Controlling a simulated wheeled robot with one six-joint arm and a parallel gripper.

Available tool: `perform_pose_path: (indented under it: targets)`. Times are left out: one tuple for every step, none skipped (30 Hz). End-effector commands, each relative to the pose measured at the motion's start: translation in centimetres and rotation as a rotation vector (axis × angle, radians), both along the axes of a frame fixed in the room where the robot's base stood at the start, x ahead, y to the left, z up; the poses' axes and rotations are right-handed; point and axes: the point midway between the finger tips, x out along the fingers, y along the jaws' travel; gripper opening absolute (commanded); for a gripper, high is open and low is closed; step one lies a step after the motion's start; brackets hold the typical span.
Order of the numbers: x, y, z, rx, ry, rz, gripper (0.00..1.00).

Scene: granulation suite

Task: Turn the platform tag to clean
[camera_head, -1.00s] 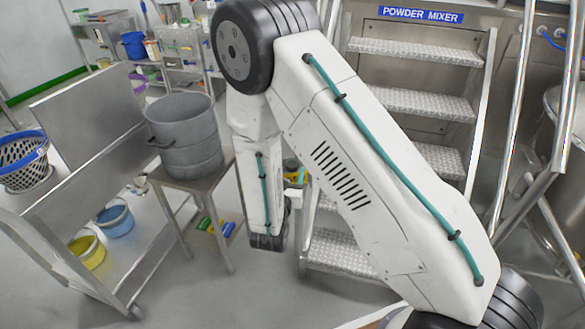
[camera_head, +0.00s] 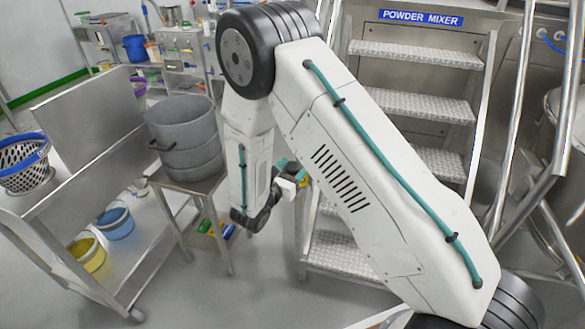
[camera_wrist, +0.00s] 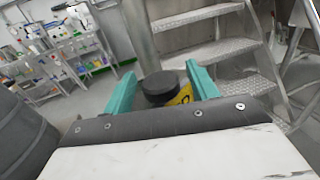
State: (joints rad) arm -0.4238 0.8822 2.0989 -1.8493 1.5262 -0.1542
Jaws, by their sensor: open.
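In the wrist view, a yellow piece with dark markings (camera_wrist: 183,96) shows beside and below a round black cap (camera_wrist: 160,83). It may be the platform tag; which face it shows is unclear. My gripper (camera_wrist: 160,70) is open, its teal fingers on either side of the cap in the picture. I cannot tell whether they touch it. In the head view, my gripper (camera_head: 292,169) is small, left of the steps and partly behind my arm. A small yellow patch (camera_head: 305,182) shows next to it.
Metal steps (camera_head: 418,104) under a POWDER MIXER sign (camera_head: 421,16) stand to the right. A grey pot (camera_head: 184,128) sits on a small steel table (camera_head: 186,184) at left. A steel cart (camera_head: 145,255) with tubs stands further left. Grey floor is open in front.

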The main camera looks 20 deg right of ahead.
Motion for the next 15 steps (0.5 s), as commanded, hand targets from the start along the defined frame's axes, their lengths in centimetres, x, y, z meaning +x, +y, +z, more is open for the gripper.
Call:
perform_pose_path:
  targets:
    - [0.11,-0.13,0.0,0.0,0.0,0.0,0.58]
    - [0.14,-0.17,0.0,0.0,0.0,0.0,0.58]
    - [0.17,-0.18,0.0,0.0,0.0,0.001,0.58]
    - [0.18,-0.19,0.0,0.0,0.0,0.001,0.58]
    - [0.17,-0.18,0.0,0.0,0.0,0.001,0.58]
    - [0.17,-0.18,0.0,0.0,0.0,0.001,0.58]
    - [0.16,-0.18,0.0,0.0,0.0,0.001,0.58]
    - [0.16,-0.18,0.0,0.0,0.0,0.001,0.58]
    - [0.16,-0.18,0.0,0.0,0.0,0.001,0.5]
    - [0.16,-0.18,0.0,0.0,0.0,0.001,0.42]
    - [0.16,-0.17,0.0,0.0,0.0,0.001,0.33]
    - [0.15,-0.18,0.0,0.0,0.0,0.001,0.22]
    - [0.15,-0.18,0.0,0.0,0.0,0.001,0.15]
    - [0.15,-0.18,0.0,0.0,0.0,0.001,0.15]
    - [0.14,-0.17,0.0,0.0,0.0,0.001,0.15]
